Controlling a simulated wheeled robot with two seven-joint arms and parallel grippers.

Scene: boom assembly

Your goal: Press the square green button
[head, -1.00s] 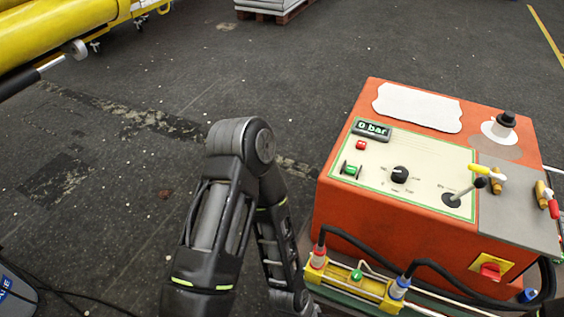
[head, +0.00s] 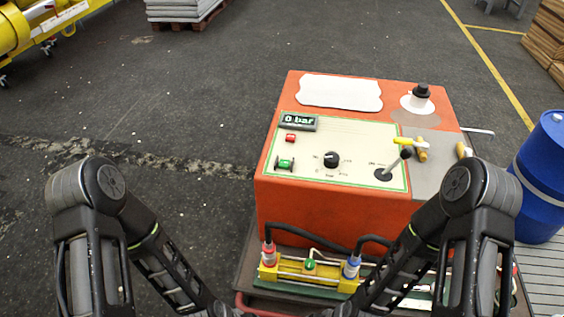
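The square green button (head: 285,163) sits at the left of the cream control panel (head: 345,138) on top of the orange machine (head: 340,210). A dark guard or bracket stands at its sides. A small red button (head: 291,138) is just above it, below the display reading "0 bar" (head: 299,122). Both my arms stand in front of the machine, elbows up at left and right, forearms running down toward the bottom edge. Both grippers are outside the picture, and nothing of mine touches the button.
A black knob (head: 331,160) and a lever (head: 393,167) are on the panel. A blue barrel (head: 541,180) stands right. The floor at left is open.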

